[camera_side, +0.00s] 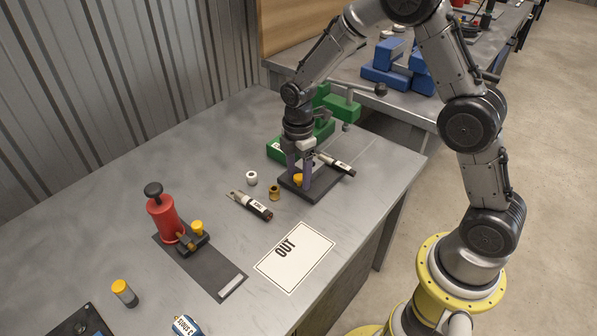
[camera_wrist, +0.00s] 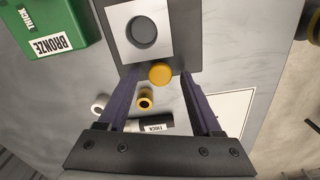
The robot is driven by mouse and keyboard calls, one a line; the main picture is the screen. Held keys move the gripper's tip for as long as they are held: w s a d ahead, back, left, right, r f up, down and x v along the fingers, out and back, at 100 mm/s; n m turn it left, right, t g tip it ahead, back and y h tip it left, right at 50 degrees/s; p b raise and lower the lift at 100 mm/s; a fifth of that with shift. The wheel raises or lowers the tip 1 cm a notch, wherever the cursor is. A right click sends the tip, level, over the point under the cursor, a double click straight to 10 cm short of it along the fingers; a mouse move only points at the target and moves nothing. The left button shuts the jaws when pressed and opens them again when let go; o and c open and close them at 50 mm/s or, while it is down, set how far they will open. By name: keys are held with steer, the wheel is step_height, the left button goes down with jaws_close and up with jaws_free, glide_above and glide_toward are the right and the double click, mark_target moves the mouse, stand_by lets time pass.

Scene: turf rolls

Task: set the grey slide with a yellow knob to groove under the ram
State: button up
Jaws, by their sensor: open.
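My gripper (camera_wrist: 161,74) is open and points down over a dark grey plate (camera_side: 318,194) in front of the green press. A yellow knob (camera_wrist: 160,73) stands at the plate's edge, between my two fingers with a gap visible on each side; it also shows in the side view (camera_side: 298,179). In the wrist view the grey plate (camera_wrist: 179,61) carries a pale square (camera_wrist: 125,43) with a grey round spot. The green press (camera_side: 322,128) is partly hidden by my arm. I cannot make out the ram or groove clearly.
A red press (camera_side: 164,218) with another yellow knob (camera_side: 197,227) stands on a dark base at left. A dark labelled tube (camera_side: 250,205), a white ring (camera_side: 252,177) and a brass piece (camera_side: 274,192) lie close by. An OUT sheet (camera_side: 310,262) lies in front.

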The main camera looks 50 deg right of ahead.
jaws_close()
steer(key=shift+r, duration=0.1)
stand_by(1.2)
